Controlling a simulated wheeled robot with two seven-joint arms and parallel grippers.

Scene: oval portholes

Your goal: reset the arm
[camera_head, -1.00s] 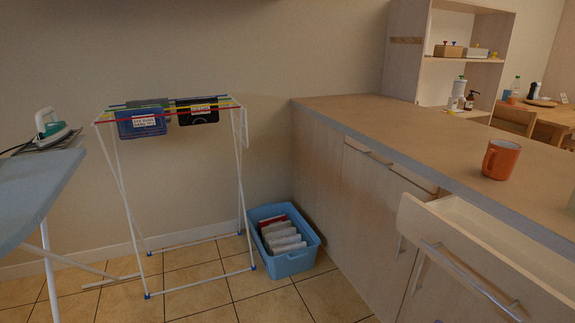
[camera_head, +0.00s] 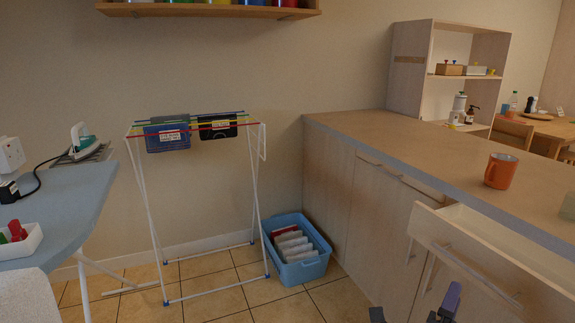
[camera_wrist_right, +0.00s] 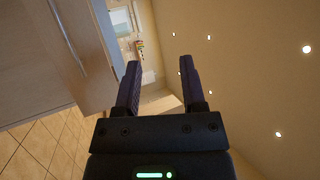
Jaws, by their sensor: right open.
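My right gripper (camera_head: 418,308) shows at the bottom edge of the head view, in front of the open drawer, with only its dark fingers in sight. In the right wrist view the right gripper (camera_wrist_right: 160,88) points its two dark fingers apart with nothing between them, so it is open and empty. My left gripper is in neither view.
The open drawer (camera_head: 480,240) juts from the counter (camera_head: 400,150), which bears an orange mug (camera_head: 500,171). A blue basket (camera_head: 308,268) stands on the floor beside a drying rack (camera_head: 262,215). An ironing board (camera_head: 75,200) is at the left.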

